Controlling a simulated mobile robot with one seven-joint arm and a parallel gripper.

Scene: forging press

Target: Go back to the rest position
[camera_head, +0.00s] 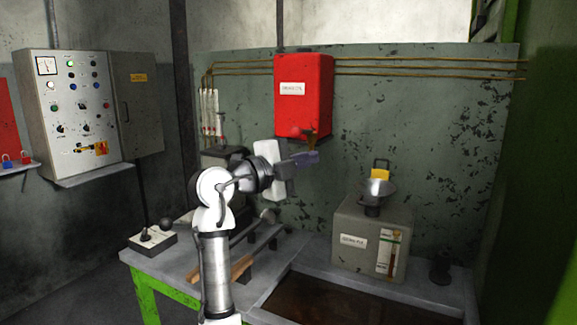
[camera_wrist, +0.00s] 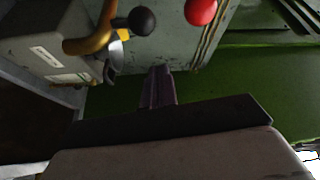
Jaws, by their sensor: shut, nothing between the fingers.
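My white arm reaches up over the bench in the head view. My gripper (camera_head: 306,158) is up in front of the back panel, just below the red box (camera_head: 303,95), and points to the right. Its fingers are together with nothing between them. The wrist view shows the closed dark fingers (camera_wrist: 160,87) pointing away from the camera. A black ball knob (camera_wrist: 142,20) and a red ball knob (camera_wrist: 200,10) show beyond the fingertips. Whether the fingers touch anything cannot be told.
A grey box with a funnel (camera_head: 376,188) stands right of my arm, behind a dark-filled tray (camera_head: 445,302). A control cabinet (camera_head: 75,115) is at left. A small lever box (camera_head: 152,240) sits on the bench's left end. Pipes (camera_head: 430,68) cross the panel.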

